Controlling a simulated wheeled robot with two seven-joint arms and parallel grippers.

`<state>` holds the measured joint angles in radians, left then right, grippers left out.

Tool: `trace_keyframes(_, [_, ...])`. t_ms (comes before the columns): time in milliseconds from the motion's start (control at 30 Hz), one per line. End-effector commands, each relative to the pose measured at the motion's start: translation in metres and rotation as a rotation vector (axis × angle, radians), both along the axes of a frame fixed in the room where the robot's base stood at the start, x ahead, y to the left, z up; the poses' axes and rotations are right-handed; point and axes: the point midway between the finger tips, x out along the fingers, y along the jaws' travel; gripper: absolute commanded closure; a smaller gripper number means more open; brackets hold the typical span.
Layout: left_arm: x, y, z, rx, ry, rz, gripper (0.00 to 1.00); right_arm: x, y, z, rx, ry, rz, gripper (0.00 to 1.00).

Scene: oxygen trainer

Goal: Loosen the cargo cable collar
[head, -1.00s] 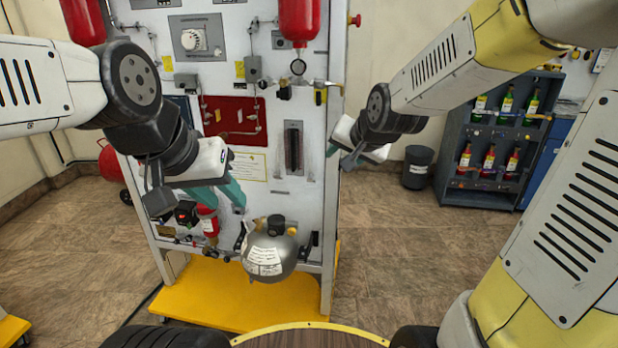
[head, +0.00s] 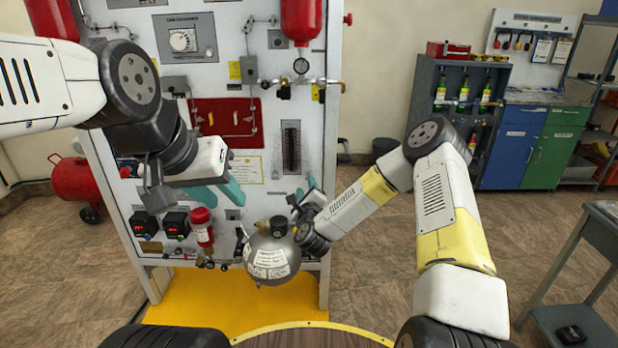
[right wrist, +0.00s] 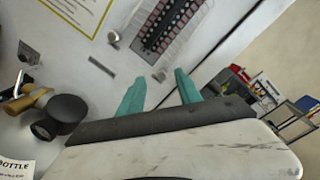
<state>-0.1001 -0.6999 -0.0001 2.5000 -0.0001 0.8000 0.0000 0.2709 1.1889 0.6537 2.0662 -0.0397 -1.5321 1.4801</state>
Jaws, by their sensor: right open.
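I cannot pick out the cargo cable collar with certainty in either view. The upright trainer panel (head: 262,185) faces me, with a grey bottle (head: 272,262) low at its front. My right gripper (right wrist: 158,88) is open and empty in the right wrist view, its teal fingers apart and pointing toward the panel below a ribbed strip. My left gripper (head: 217,192) is open and empty, left of the bottle.
A red board (head: 226,122), a grey dial unit (head: 184,38) and a ribbed gauge strip (head: 291,147) are on the panel. A small red cylinder (head: 202,228) is low on it. A yellow base (head: 215,305) lies beneath.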

Motion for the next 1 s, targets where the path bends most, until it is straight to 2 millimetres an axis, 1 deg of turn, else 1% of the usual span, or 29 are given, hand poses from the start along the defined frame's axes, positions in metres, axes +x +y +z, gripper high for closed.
trace_keyframes(33, [0.0,0.0,0.0,0.0,0.0,0.0,0.64,-0.002,-0.003,-0.009,0.047,0.0,-0.03,0.59])
trace_keyframes(67, [0.0,0.0,0.0,0.0,0.0,0.0,0.64,-0.003,-0.005,-0.012,0.068,-0.003,-0.047,0.59])
trace_keyframes(167, [0.0,0.0,0.0,0.0,0.0,0.0,0.64,-0.004,-0.01,-0.016,0.111,-0.012,-0.077,0.59])
trace_keyframes(233, [0.0,0.0,0.0,0.0,0.0,0.0,0.64,-0.001,-0.011,-0.017,0.121,-0.016,-0.085,0.59])
trace_keyframes(367, [0.0,0.0,0.0,0.0,0.0,0.0,0.64,0.015,-0.011,-0.016,0.12,-0.018,-0.087,0.59])
trace_keyframes(500, [0.0,0.0,0.0,0.0,0.0,0.0,0.64,0.039,-0.011,-0.016,0.118,-0.018,-0.085,0.59])
trace_keyframes(700, [0.0,0.0,0.0,0.0,0.0,0.0,0.64,0.065,-0.011,-0.016,0.117,-0.016,-0.084,0.59])
trace_keyframes(833, [0.0,0.0,0.0,0.0,0.0,0.0,0.64,0.072,-0.011,-0.016,0.117,-0.015,-0.083,0.59])
trace_keyframes(1000, [0.0,0.0,0.0,0.0,0.0,0.0,0.64,0.074,-0.011,-0.016,0.117,-0.015,-0.083,0.59])
